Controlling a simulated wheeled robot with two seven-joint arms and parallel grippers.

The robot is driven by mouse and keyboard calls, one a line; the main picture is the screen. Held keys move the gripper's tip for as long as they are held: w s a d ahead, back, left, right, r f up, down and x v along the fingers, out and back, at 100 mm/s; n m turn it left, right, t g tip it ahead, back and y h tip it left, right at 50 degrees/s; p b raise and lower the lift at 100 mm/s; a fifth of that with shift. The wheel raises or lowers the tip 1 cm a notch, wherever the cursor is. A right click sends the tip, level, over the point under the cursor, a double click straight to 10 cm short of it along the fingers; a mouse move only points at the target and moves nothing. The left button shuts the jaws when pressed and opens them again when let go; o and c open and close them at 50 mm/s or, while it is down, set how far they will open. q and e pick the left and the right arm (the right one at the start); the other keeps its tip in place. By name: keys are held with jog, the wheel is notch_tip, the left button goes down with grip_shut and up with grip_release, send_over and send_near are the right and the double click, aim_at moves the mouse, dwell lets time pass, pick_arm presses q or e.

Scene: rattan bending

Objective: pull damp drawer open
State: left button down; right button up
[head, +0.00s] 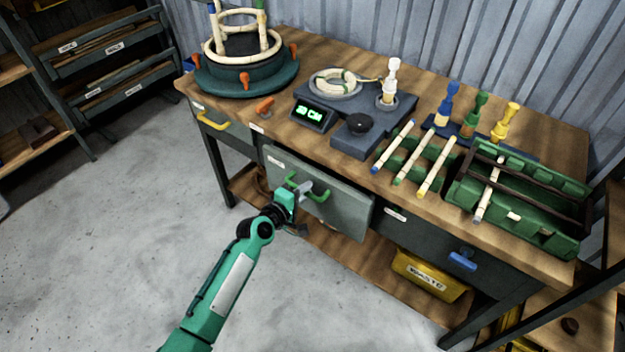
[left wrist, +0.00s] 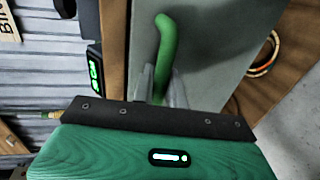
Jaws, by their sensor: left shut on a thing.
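The drawer with the grey-green front (head: 338,205) and the green handle (head: 322,196) is in the middle of the bench; I take it as the damp drawer, though its small label is too small to read. Its front appears to stand a little out from the bench, and its inside is hidden. My left gripper (head: 299,195) is at this handle, shut on it. In the left wrist view the green handle (left wrist: 164,48) runs down between the grey fingers (left wrist: 162,88), with the drawer front (left wrist: 205,45) behind. My right gripper is not in view.
A yellow-handled drawer (head: 212,120) is to the left and a blue-handled one (head: 462,260) to the right. A yellow waste bin (head: 430,275) sits on the lower shelf. The bench top (head: 345,172) holds a turntable, a green display, tools and a green crate. The floor (head: 110,230) in front is clear.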

pick_arm(q)
jog(key=f+v, duration=0.1)
jog(key=v, duration=0.7)
jog(key=f+v, duration=0.2)
jog(key=v, duration=0.7)
jog(key=shift+s+a+f+p, duration=0.2)
jog(key=shift+s+f+p, duration=0.05)
jog(key=shift+s+p, duration=0.15)
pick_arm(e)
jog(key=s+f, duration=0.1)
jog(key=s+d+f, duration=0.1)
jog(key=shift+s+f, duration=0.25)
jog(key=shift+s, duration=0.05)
pick_arm(q)
jog(key=c, duration=1.5)
grip_release()
jog(key=shift+w, duration=0.1)
jog(key=b+v, duration=0.2)
jog(key=v, duration=1.2)
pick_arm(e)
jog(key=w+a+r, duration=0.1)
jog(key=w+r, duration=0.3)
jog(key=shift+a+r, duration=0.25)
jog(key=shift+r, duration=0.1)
pick_arm(q)
jog(key=shift+d, duration=0.1)
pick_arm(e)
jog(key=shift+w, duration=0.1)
